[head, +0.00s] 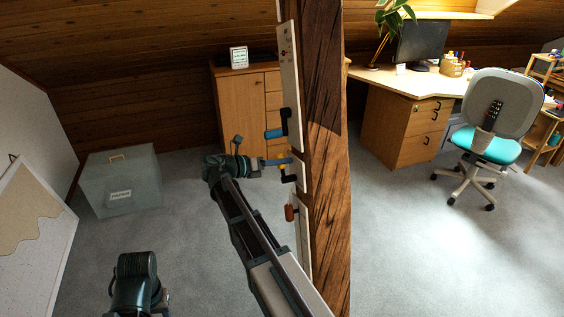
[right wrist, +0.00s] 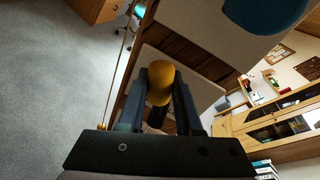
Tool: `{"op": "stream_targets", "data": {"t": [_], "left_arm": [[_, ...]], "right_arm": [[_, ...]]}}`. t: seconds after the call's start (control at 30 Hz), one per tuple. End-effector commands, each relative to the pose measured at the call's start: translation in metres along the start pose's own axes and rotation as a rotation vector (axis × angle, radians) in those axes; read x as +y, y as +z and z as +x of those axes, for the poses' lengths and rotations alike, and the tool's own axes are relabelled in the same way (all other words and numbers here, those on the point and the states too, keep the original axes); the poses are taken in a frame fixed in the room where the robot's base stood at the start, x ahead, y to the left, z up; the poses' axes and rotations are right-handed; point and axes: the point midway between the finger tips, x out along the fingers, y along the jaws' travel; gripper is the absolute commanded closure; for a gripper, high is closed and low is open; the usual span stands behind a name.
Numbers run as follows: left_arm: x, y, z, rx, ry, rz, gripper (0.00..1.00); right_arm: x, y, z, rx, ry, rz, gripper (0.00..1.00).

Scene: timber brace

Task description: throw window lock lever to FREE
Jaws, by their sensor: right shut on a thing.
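Handled levers sit on pale boards fixed to a dark timber post (head: 326,130). In the head view a blue handle (head: 275,133) is above, a yellow handle (head: 283,169) is in the middle, and a red-brown handle (head: 290,212) is below. My right gripper (head: 284,162) is at the middle lever, its fingers pointing right toward the post. In the right wrist view the gripper (right wrist: 162,100) is shut on the yellow handle (right wrist: 160,82), with a finger on each side. No lettering naming the window lock or FREE is readable. My left gripper is not visible; only part of that arm shows.
The blue handle also shows close by in the right wrist view (right wrist: 265,12). A grey box (head: 120,180) stands on the floor at left, a wooden cabinet (head: 238,100) behind. A desk (head: 400,85) and swivel chair (head: 490,125) stand right of the post. Carpet between is clear.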

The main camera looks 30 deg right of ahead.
Motion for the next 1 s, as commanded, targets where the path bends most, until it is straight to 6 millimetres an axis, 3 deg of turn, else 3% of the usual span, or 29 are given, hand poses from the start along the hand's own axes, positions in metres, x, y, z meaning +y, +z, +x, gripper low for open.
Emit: {"op": "stream_targets", "data": {"t": [0.43,1.0], "left_arm": [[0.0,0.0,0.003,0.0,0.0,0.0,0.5],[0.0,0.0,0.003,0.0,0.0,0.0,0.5]], "right_arm": [[0.015,-0.002,0.003,0.066,-0.014,-0.224,1.0],[0.016,-0.003,0.004,0.078,-0.018,-0.268,1.0]]}}
